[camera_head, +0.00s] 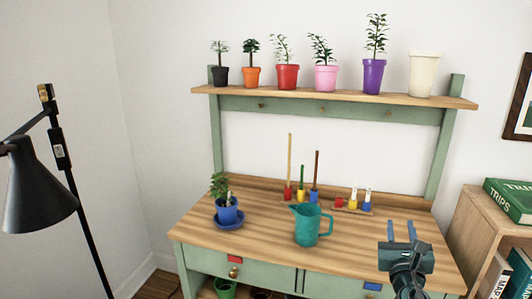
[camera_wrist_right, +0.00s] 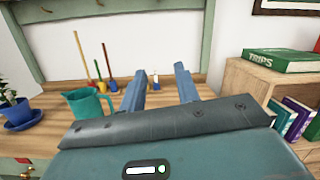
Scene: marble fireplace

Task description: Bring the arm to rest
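My right gripper (camera_head: 401,230) is over the right part of the wooden bench top (camera_head: 370,228), with its two blue-grey fingers spread apart and nothing between them. The right wrist view also shows this gripper (camera_wrist_right: 160,85), fingers apart, pointing toward the back of the bench. A teal jug (camera_head: 308,228) stands on the bench to the left of the gripper, apart from it; it also shows in the right wrist view (camera_wrist_right: 84,104). My left gripper does not show in either view.
A blue potted plant (camera_head: 228,214) stands on the bench's left. Several pots line the upper shelf (camera_head: 335,96). A lamp (camera_head: 38,190) is at left, a bookcase (camera_head: 475,225) at right.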

